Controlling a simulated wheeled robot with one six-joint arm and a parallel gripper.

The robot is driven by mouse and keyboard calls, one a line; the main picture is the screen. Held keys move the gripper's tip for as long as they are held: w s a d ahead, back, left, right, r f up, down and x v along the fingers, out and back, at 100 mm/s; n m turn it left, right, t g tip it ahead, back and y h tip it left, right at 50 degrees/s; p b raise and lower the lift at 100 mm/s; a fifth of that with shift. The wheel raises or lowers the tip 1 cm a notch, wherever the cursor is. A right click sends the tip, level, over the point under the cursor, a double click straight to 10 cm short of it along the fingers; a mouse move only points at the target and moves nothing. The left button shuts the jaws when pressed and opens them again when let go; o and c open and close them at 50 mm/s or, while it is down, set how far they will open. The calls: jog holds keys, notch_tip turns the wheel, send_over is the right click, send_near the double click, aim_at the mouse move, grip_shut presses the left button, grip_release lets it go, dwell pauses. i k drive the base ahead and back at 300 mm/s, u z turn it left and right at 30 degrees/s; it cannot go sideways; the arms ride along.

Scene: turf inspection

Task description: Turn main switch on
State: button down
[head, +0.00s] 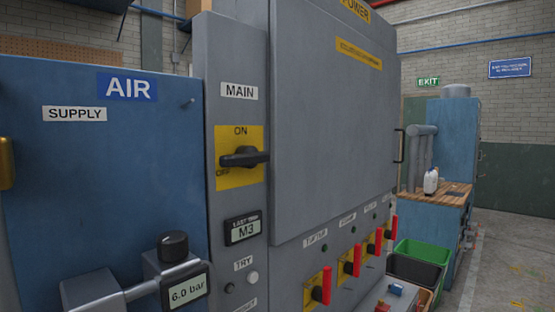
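The main switch (243,158) is a black rotary handle on a yellow plate, on the grey power cabinet's left strip, below a white "MAIN" label (239,92). "ON" is printed at the plate's top and an "OFF" mark, partly hidden, at its left. The handle lies about horizontal, its narrow end toward the OFF mark. My gripper is not in view.
Below the switch are a small "M3" display (243,230) and a "TRY" button (252,277). Several red-handled switches (327,285) line the cabinet's lower right. The blue air panel (110,170) stands left, with a black knob (173,247) and a "6.0 bar" gauge (187,290). Open floor (510,255) lies right.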

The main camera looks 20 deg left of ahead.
aim_at(245, 156)
jog(key=z, duration=0.6)
jog(key=i, duration=0.7)
jog(key=u, duration=2.25)
jog(key=i, duration=0.5)
jog(key=z, duration=0.25)
jog(key=k, duration=0.9)
jog(key=u, duration=0.25)
